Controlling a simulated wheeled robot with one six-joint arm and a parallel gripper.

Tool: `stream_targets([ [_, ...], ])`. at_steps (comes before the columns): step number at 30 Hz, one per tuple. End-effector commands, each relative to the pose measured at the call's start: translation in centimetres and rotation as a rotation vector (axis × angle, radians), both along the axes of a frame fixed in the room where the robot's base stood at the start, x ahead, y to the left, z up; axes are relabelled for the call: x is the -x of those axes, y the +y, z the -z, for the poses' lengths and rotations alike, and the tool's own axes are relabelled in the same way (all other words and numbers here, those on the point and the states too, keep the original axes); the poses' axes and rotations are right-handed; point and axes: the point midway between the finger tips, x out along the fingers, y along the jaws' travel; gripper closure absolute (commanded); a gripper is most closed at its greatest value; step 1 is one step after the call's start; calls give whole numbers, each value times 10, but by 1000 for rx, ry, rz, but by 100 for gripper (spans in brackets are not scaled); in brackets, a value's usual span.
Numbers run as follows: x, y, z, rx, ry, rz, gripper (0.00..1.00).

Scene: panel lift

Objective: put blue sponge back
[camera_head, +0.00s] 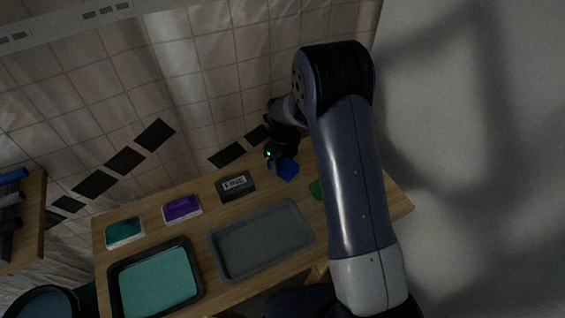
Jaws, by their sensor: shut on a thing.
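The blue sponge (288,170) is a small blue block near the back of the wooden table, to the right of the dark block marked FINE. My gripper (276,163) is at its left side and shut on it. My wrist and the sponge's small size hide the fingertips, and I cannot tell whether the sponge touches the table.
On the table (210,200) are a teal sponge (125,231), a purple sponge (182,208), the FINE block (235,185), an empty grey tray (262,240) and a black tray (113,290) with teal contents. A green thing (316,189) is partly behind my arm.

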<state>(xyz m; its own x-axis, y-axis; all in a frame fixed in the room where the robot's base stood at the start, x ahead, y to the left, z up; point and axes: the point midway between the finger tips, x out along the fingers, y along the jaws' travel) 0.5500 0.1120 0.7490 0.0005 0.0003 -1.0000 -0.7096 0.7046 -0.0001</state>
Motion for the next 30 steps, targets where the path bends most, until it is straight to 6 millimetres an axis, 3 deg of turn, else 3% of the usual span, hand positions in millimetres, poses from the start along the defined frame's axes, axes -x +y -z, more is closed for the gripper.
stream_targets([
  [7,0,0,8,0,0,0,70],
  [8,0,0,8,0,0,0,45],
  [15,0,0,8,0,0,0,25],
  [24,0,0,5,-1,-1,0,24],
  [30,-1,0,-23,-1,-6,0,24],
])
